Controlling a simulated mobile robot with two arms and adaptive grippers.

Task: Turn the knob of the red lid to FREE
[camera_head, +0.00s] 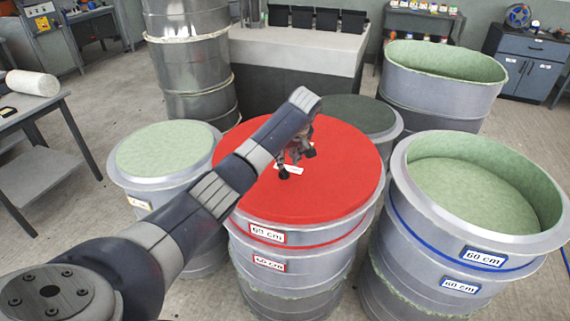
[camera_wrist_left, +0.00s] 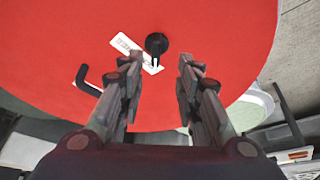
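The red lid (camera_head: 335,180) is a round disc on a grey drum labelled 60 cm, in the middle of the head view. A black knob (camera_wrist_left: 156,43) stands on the lid next to a white label (camera_wrist_left: 128,45); the label's text is too small to read. A black bent handle (camera_wrist_left: 90,80) is left of the knob. My left gripper (camera_wrist_left: 158,65) is above the lid with its fingers apart. In the wrist view the knob lies just beyond the fingertips, roughly between them. In the head view my left arm partly covers the lid and gripper (camera_head: 298,160). My right gripper does not show.
A green-topped drum (camera_head: 165,148) is left of the lid. An open drum (camera_head: 475,190) with a blue band stands at the right, and another open drum (camera_head: 445,75) is behind. A dark-topped drum (camera_head: 360,115) sits close behind the lid. A grey table (camera_head: 40,105) is at the left.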

